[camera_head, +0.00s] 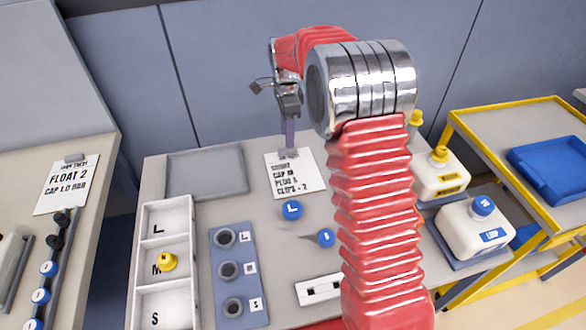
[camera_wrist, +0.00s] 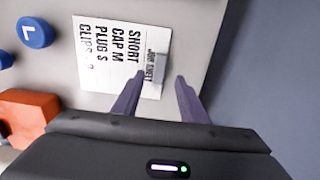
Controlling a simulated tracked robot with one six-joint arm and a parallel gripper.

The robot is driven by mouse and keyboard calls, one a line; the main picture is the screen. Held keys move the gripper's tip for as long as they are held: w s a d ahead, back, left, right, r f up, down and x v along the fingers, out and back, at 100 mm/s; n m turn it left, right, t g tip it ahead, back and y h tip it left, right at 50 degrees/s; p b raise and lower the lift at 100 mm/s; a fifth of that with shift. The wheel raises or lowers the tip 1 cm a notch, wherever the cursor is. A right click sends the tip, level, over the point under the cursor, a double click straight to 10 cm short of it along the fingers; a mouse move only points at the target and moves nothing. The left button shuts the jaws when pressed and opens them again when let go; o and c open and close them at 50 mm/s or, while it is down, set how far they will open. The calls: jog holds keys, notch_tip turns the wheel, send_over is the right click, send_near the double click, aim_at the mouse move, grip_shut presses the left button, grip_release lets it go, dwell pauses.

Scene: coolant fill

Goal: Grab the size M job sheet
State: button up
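A white job sheet (camera_head: 297,182) lies on the grey bench below my gripper (camera_head: 289,150). Its print reads SHORT, CAP M, PLUG S, CLIPS - 2. In the wrist view the sheet (camera_wrist: 97,60) shows with a small grey clip (camera_wrist: 158,72) at its heading edge. My gripper (camera_wrist: 159,82) is open there, its two purple fingers apart with the clip in line with the gap between them. I cannot tell whether the fingers touch the clip or sheet. A second sheet (camera_head: 67,187), reading FLOAT 2, lies on the left bench.
A white tray (camera_head: 148,212) marked L, M, S holds a yellow cap (camera_head: 167,262). A blue ring holder (camera_head: 222,310) stands beside it. Blue caps (camera_head: 291,210) sit near the sheet. White jugs (camera_head: 470,232) stand right. An empty grey tray (camera_head: 205,172) lies left of the sheet.

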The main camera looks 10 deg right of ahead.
aim_at(293, 169)
jog(key=shift+f, duration=0.1)
jog(key=shift+s+f, duration=0.1)
jog(key=shift+f, duration=2.35)
jog(key=shift+c, duration=0.5)
grip_shut()
